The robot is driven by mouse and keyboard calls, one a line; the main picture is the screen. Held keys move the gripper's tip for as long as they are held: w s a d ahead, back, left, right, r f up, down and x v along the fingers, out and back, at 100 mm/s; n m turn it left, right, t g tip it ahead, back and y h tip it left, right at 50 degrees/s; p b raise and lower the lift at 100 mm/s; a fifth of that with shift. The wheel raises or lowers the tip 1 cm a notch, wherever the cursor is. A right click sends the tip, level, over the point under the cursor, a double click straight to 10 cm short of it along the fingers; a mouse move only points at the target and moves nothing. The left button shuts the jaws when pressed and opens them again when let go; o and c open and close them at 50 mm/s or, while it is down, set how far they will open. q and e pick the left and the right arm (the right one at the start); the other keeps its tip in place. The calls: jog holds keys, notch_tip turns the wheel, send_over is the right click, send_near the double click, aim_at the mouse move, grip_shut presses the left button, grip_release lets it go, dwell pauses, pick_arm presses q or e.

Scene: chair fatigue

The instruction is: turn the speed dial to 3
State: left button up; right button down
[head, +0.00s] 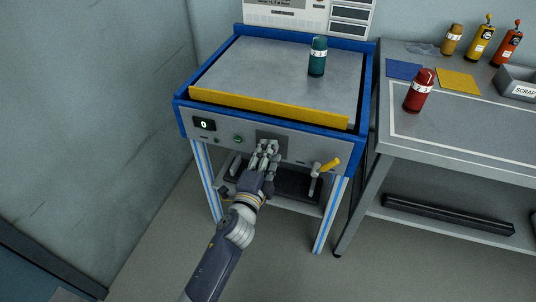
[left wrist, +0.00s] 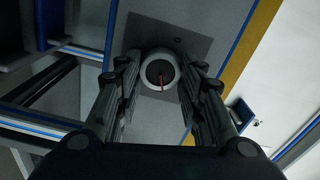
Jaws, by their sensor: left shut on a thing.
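The speed dial shows in the left wrist view (left wrist: 160,72) as a round knob with a pale rim, a dark face and a red pointer mark. It sits on a dark square plate (head: 272,136) on the front panel of the blue-framed machine. My left gripper (head: 267,148) reaches up to this plate and is shut on the dial; its fingers (left wrist: 160,85) lie on both sides of the knob. In the head view the gripper hides the dial. A small display (head: 204,124) at the panel's left reads 0. My right gripper is not in view.
A yellow-handled lever (head: 328,165) and a green button (head: 238,140) are on the same panel. A teal bottle (head: 317,57) stands on the machine top behind a yellow bar (head: 270,107). A red bottle (head: 419,91) stands on the right bench (head: 460,135).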

pick_arm(q)
jog(key=shift+m, duration=0.9)
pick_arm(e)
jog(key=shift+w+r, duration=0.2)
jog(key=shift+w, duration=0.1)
pick_arm(q)
jog(key=shift+f, duration=0.1)
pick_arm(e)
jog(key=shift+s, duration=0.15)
pick_arm(q)
jog(key=o, duration=1.1)
jog(key=shift+c, duration=0.2)
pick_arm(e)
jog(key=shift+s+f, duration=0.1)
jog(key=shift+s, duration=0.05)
pick_arm(q)
jog(key=v, duration=1.2)
